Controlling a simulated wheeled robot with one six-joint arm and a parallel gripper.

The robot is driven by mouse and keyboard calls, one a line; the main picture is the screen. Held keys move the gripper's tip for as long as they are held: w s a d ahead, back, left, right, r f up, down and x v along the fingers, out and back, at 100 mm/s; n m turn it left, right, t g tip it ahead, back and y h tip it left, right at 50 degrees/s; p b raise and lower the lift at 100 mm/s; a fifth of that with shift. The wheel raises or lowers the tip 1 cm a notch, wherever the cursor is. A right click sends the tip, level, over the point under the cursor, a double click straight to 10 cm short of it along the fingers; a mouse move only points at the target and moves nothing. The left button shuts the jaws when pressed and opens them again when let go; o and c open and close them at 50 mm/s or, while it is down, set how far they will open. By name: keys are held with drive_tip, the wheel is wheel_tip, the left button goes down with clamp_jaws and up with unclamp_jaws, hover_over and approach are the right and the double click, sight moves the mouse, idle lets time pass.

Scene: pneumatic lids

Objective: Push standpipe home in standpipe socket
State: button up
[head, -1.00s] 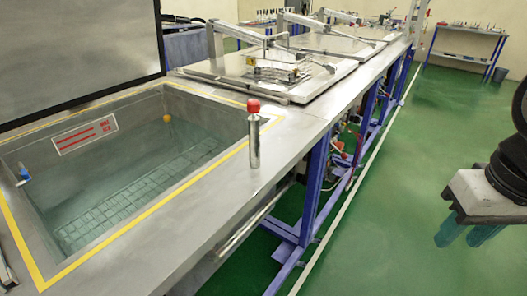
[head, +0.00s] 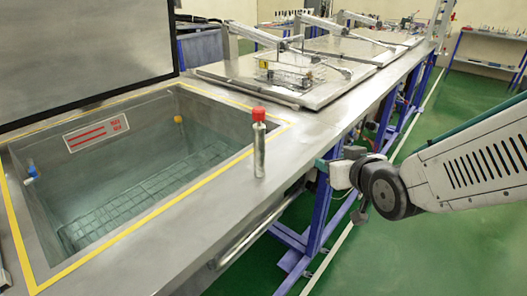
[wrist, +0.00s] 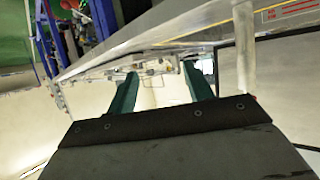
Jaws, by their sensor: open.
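The standpipe (head: 259,148), a slim metal cylinder with a red top, stands upright on the steel bench rim beside the tank. No separate standpipe socket can be made out; the pipe's foot may hide it. My gripper (head: 328,165) is to the right of the standpipe, apart from it, by the bench's front edge. In the wrist view my gripper's two teal fingers (wrist: 160,85) are spread with nothing between them. The standpipe also shows in the wrist view (wrist: 244,45), to the right of the right finger and outside the jaws, its red end mostly hidden by the gripper body.
The open water tank (head: 205,92) has a yellow-lined rim and a raised lid (head: 85,55) behind it. A yellow float (head: 178,120) and a blue fitting (head: 31,172) are at its walls. Closed lids (head: 320,78) with arms lie beyond. Green floor (head: 470,255) is open at right.

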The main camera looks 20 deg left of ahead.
sight(262, 151)
drive_tip(key=s+a+n+y, duration=0.1)
drive_tip(key=a+y, duration=0.1)
drive_tip(key=a, duration=0.2)
drive_tip(key=s+a+f+n+t+y, duration=0.1)
drive_tip(key=a+y, duration=0.1)
drive_tip(key=a, duration=0.2)
drive_tip(key=s+a+y, duration=0.1)
drive_tip(key=a+y, duration=0.1)
drive_tip(key=a, duration=0.2)
drive_tip(key=shift+s+a+f+n+t, duration=0.3)
drive_tip(key=shift+a+n, duration=0.1)
drive_tip(key=x, duration=0.7)
drive_tip(key=shift+s+a+r, duration=0.25)
drive_tip(key=shift+a+r, duration=0.05)
drive_tip(key=shift+r, duration=0.05)
drive_tip(key=c, duration=1)
clamp_jaws()
drive_tip(key=shift+r, duration=0.2)
